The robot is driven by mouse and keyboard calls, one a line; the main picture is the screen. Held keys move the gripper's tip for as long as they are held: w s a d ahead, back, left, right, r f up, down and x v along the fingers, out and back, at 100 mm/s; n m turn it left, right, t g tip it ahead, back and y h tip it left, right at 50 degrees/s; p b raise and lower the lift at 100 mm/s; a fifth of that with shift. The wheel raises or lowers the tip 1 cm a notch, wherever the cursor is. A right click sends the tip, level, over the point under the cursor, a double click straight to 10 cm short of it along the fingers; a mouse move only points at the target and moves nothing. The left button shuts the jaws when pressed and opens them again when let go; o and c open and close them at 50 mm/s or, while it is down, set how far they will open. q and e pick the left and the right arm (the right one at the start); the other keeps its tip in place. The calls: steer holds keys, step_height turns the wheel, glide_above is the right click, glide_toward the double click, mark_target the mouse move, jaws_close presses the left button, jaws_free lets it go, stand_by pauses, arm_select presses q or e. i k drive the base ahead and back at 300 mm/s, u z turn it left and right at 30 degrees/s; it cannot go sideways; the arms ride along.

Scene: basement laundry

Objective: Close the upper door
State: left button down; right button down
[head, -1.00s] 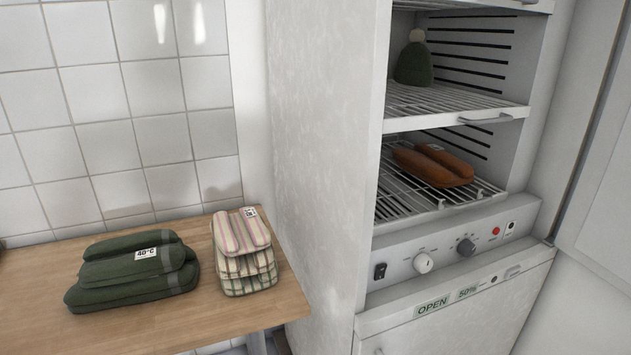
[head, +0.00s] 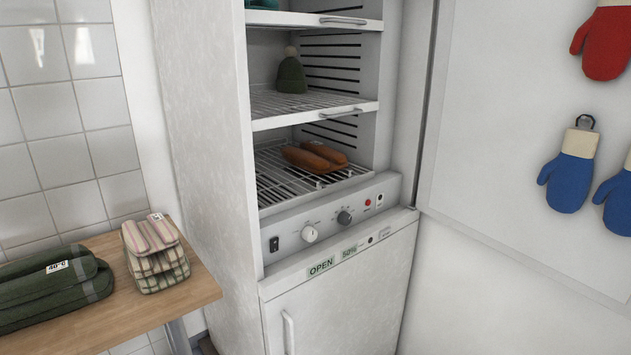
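The upper door (head: 490,130) of the white drying cabinet (head: 205,140) stands wide open, swung out to the right. Its inner face carries a red mitten (head: 606,42) and blue mittens (head: 570,178) on hooks. The open upper compartment shows wire shelves (head: 300,104) with a green knitted hat (head: 291,74) and a pair of orange-brown rolled items (head: 315,156). The lower door (head: 345,305), below the control panel (head: 330,222), is shut. Neither of my grippers is in view.
A wooden table (head: 165,300) at the left holds folded green textiles (head: 50,290) and a striped, checked stack (head: 155,252). A tiled wall is behind it. The upper door's outer edge lies beyond the picture.

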mark_target(507, 87)
steer(key=z, duration=0.15)
steer(key=i, duration=0.4)
steer(key=u, duration=1.3)
steer(key=k, duration=1.1)
steer(key=z, duration=1.8)
steer(key=i, duration=0.5)
